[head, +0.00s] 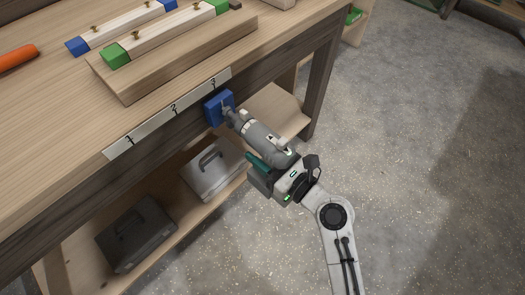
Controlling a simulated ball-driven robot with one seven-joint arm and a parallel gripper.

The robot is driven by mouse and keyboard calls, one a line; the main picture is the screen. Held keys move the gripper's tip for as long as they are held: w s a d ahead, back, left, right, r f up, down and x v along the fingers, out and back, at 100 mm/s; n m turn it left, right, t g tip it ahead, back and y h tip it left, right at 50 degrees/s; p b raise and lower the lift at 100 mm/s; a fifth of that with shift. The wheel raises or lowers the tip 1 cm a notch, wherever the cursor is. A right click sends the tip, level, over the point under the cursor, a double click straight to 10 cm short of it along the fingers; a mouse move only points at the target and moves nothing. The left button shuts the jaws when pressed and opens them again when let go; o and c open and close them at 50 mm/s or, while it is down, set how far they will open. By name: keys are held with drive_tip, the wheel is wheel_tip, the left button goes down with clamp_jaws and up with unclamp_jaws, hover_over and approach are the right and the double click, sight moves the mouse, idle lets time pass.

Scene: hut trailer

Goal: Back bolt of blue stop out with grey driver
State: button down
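The blue stop is a pale wooden bar (125,25) with blue ends, lying at the back of the bench top. Two upright brass bolts show in it; the back bolt (158,3) is at its upper right end.
A second bar with green ends (165,35) lies on a wooden base (180,55) in front. An orange handle (17,57) lies at the left. A light case (213,168) and dark case (136,235) stand on the lower shelf. The floor (420,150) at right is clear.

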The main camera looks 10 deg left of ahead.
drive_tip(key=shift+a+r+p, duration=0.2)
drive_tip(key=shift+r+p, duration=0.15)
drive_tip(key=shift+r, duration=0.25)
drive_tip(key=shift+s+d+f, duration=0.2)
drive_tip(key=shift+d+f, duration=0.15)
drive_tip(key=shift+d, duration=0.05)
idle(0.7)
drive_tip(key=shift+w+a+p, duration=0.2)
drive_tip(key=shift+a+p, duration=0.05)
drive_tip(key=shift+p, duration=0.3)
idle(0.8)
drive_tip(key=shift+s+d, duration=0.1)
drive_tip(key=shift+p+v, duration=0.55)
drive_tip(key=shift+v, duration=0.8)
drive_tip(key=w+d, duration=0.3)
drive_tip(key=d, duration=0.4)
drive_tip(key=shift+d, duration=0.25)
drive_tip(key=shift+w, duration=0.1)
